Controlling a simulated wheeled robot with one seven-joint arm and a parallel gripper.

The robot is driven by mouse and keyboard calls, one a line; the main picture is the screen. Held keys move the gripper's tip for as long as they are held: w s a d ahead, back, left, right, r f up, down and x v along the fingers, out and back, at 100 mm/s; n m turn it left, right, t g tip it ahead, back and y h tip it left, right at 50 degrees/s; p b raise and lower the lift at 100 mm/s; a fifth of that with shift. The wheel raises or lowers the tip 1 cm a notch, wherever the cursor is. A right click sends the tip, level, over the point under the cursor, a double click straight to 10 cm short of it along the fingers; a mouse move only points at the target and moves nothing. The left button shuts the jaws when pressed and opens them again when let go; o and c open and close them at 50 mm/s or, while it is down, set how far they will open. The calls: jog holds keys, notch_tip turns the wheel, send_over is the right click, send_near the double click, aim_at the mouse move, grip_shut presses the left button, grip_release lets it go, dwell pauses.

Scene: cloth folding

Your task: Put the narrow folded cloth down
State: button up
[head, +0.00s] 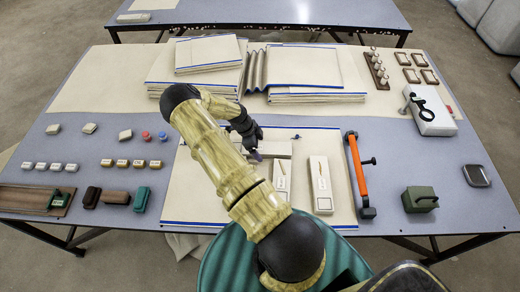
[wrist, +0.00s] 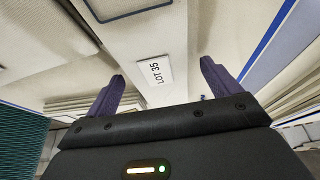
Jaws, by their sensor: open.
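My gripper (head: 257,155) is over the cream cloth (head: 200,205) in the middle of the table, its fingers pointing down. In the wrist view its two purple fingers (wrist: 163,85) are wide apart. A pale folded strip (wrist: 135,45) with a white "LOT 35" label (wrist: 157,78) shows between and beyond them. I see no cloth pinched in the fingers. In the head view a narrow grey-beige folded piece (head: 278,148) lies beside the fingertips, partly hidden by my gripper. I cannot tell whether the fingers touch it.
Two narrow white pieces (head: 321,185) lie on the cream cloth just in front. An orange-handled bar (head: 356,172) is at their right. Stacks of flat cloths (head: 195,72) are behind. Small blocks (head: 125,134) stand at left, a green box (head: 419,200) at right.

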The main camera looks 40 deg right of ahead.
jog(key=shift+s+d, duration=0.1)
jog(key=shift+s, duration=0.05)
jog(key=c, duration=1.2)
jog(key=shift+c, duration=0.2)
notch_tip(320, 180, up, 10)
jog(key=b, duration=0.2)
